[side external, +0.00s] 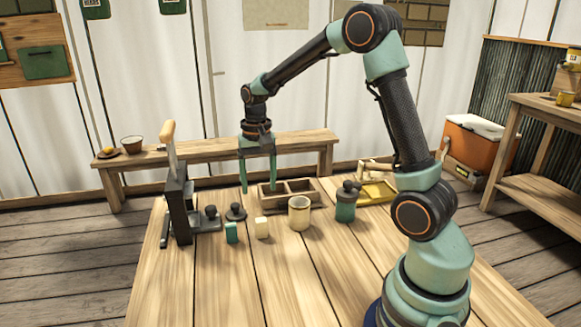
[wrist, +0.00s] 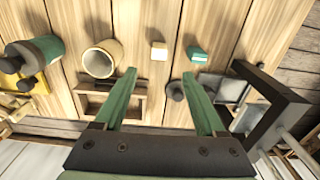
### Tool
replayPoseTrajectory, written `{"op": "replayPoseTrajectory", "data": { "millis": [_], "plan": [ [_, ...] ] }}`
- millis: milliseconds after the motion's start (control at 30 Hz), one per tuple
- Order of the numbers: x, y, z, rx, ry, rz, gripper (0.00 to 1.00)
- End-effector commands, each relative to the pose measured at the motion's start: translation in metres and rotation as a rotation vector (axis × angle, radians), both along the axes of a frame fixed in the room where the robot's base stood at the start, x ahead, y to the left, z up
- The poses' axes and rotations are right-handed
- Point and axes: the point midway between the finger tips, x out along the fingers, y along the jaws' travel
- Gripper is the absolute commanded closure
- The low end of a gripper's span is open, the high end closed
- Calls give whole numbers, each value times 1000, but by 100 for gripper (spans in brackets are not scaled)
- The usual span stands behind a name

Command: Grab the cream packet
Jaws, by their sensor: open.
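The cream packet (side external: 262,228) is a small pale block standing on the wooden table, between a teal packet (side external: 231,233) and a cream mug (side external: 299,213). In the wrist view the cream packet (wrist: 159,51) lies just beyond the fingertips, roughly centred between them, with the teal packet (wrist: 197,54) to its right and the mug (wrist: 102,60) to its left. My gripper (side external: 258,186) is open and empty, fingers pointing down, above and behind the packet on the side near the divided box. Its two green fingers also show in the wrist view (wrist: 159,74). Nothing hides the packet.
A divided wooden box (side external: 311,197) stands behind the mug. A black lever press (side external: 178,205) stands left, near a dark knobbed weight (side external: 236,212). A green canister (side external: 346,205) and a yellow tray (side external: 378,191) are right. The table's front is clear.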

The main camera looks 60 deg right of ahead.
Motion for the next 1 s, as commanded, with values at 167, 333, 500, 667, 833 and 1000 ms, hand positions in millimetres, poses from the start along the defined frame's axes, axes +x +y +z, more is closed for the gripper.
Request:
{"op": "replayPoseTrajectory", "data": {
  "millis": [167,333,500,667,833,1000],
  "plan": [
    [1,-4,-17,4,13,-20,28],
    [0,-3,-46,5,16,-19,28],
    [1,-3,-68,3,13,-17,28],
    [1,-3,-77,3,11,-17,28],
    [1,-2,-99,4,14,-17,28],
    [2,-3,-120,3,12,-16,28]
  ]
}}
